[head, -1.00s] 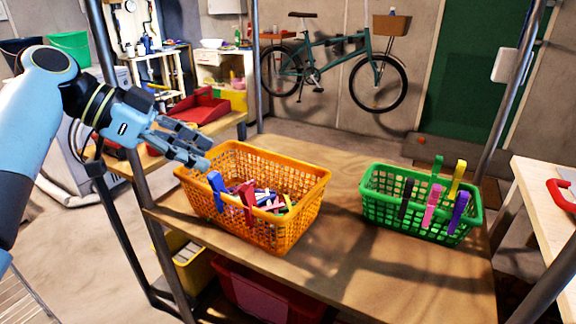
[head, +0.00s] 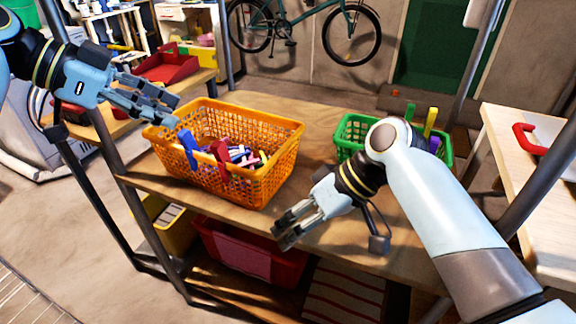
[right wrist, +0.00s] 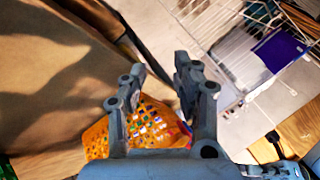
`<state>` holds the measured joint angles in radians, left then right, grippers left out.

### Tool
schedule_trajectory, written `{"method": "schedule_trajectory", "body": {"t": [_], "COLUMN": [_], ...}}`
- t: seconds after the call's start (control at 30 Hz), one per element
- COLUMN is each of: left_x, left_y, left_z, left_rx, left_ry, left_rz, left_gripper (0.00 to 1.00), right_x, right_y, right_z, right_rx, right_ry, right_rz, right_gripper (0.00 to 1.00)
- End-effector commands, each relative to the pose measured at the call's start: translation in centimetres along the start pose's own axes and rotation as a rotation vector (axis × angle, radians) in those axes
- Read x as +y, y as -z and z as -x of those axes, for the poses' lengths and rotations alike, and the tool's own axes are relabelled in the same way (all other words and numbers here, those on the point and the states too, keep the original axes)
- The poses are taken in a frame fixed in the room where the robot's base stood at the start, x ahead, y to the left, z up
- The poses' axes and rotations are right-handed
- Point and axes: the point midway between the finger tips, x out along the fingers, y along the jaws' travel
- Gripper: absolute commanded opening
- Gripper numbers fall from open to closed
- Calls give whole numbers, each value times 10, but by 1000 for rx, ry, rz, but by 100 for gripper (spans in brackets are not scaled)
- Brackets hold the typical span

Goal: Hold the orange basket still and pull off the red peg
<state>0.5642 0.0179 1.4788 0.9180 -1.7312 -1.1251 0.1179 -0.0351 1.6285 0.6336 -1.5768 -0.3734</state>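The orange basket (head: 262,178) stands on the wooden shelf, with loose pegs inside. The red peg (head: 220,158) is clipped upright on its near rim, right of a blue peg (head: 187,148). My left gripper (head: 176,111) has its fingers apart at the basket's left rim; I cannot tell whether they touch it. My right gripper (head: 281,232) is open and empty, by the shelf's front edge, right of and nearer than the basket. In the right wrist view the open right fingers (right wrist: 160,70) frame the basket (right wrist: 110,138), which they partly hide.
A green basket (head: 346,150) with pegs on its rim stands right on the shelf (head: 335,225), partly hidden by my right arm. Dark rack posts (head: 100,135) rise at the shelf's corners. A red bin (head: 255,255) and yellow bin (head: 170,228) sit below.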

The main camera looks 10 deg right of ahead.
Motion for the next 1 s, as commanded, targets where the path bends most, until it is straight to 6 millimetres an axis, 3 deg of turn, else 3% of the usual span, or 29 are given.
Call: {"method": "schedule_trajectory", "body": {"t": [0.03,0.1,0.17,0.3,0.4,0.47,0.6,0.73,1.0], "left_x": [0,0,0,0,0,0,0,0,0], "left_y": [0,0,0,0,0,0,0,0,0], "left_z": [0,0,0,0,0,0,0,0,0], "left_rx": [0,0,0,0,0,0,0,0,0], "left_ry": [0,0,0,0,0,0,0,0,0], "left_rz": [0,0,0,0,0,0,0,0,0], "left_gripper": [38,38,38,38,38,38,38,38,38], "right_x": [3,18,31,54,60,54,32,23,40], "right_y": [26,52,63,96,117,131,158,168,158], "right_z": [13,23,28,58,85,93,92,87,54], "right_rx": [32,2,-43,-84,-61,-31,20,36,35], "right_ry": [-52,-154,-243,-488,-656,-693,-652,-618,-614], "right_rz": [30,-68,-208,-543,-768,-872,-1022,-1079,-1090], "right_gripper": [30,30,30,30,30,30,30,30,30]}}
